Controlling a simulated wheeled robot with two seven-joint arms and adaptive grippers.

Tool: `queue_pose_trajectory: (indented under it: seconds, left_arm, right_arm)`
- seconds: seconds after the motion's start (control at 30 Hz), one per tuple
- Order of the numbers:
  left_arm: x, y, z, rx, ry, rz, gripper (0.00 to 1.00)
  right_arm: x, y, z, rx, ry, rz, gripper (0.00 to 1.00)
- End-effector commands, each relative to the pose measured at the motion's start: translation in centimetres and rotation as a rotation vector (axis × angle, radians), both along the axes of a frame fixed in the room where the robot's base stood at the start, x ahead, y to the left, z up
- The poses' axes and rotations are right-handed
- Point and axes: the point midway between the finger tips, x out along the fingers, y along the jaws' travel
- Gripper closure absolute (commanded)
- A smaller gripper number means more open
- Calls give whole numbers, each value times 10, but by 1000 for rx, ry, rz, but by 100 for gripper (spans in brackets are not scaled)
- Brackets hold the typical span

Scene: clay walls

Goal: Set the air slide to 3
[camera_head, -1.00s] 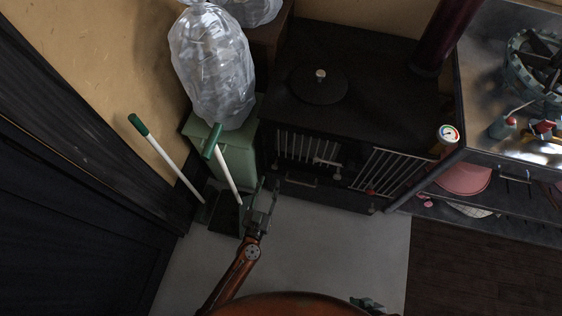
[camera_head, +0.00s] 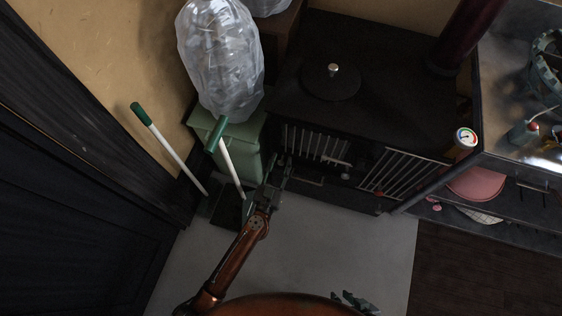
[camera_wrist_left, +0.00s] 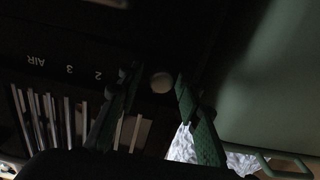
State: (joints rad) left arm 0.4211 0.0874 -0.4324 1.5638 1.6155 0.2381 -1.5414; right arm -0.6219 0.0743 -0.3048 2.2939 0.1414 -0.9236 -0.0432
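The black stove (camera_head: 400,95) stands against the back wall. The left wrist view shows its dark front with the upside-down marks AIR, 3 and 2 (camera_wrist_left: 68,70). A pale round knob (camera_wrist_left: 161,82), apparently of the air slide, lies to the right of the 2 there. My left gripper (camera_head: 279,164) is at the left end of the stove front. In the left wrist view its green fingers (camera_wrist_left: 155,80) are apart, with the knob between their tips; contact cannot be told. Green fingers of my right gripper (camera_head: 354,302) show at the bottom edge, mostly hidden.
A green bin (camera_head: 232,135) with a clear plastic bag (camera_head: 220,60) stands left of the stove. A white-handled tool with a green grip (camera_head: 228,165) leans near my left arm; another (camera_head: 170,145) stands farther left. The pale floor (camera_head: 340,245) in front is clear.

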Motion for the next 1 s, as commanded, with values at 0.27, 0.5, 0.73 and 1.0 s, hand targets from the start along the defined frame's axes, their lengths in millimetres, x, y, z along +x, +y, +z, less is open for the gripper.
queue_pose_trajectory:
  seconds: [0.27,0.5,0.73,1.0]
  left_arm:
    - [0,0,0,0,0,0,88]
    - [0,0,-1,0,1,0,100]
    - [0,0,-1,0,1,0,100]
    - [-4,2,0,1,3,15,100]
  right_arm:
    - [0,0,0,1,0,0,75]
    - [0,0,0,1,1,1,75]
    - [0,0,0,0,1,0,75]
    - [-3,-3,5,-10,17,4,75]
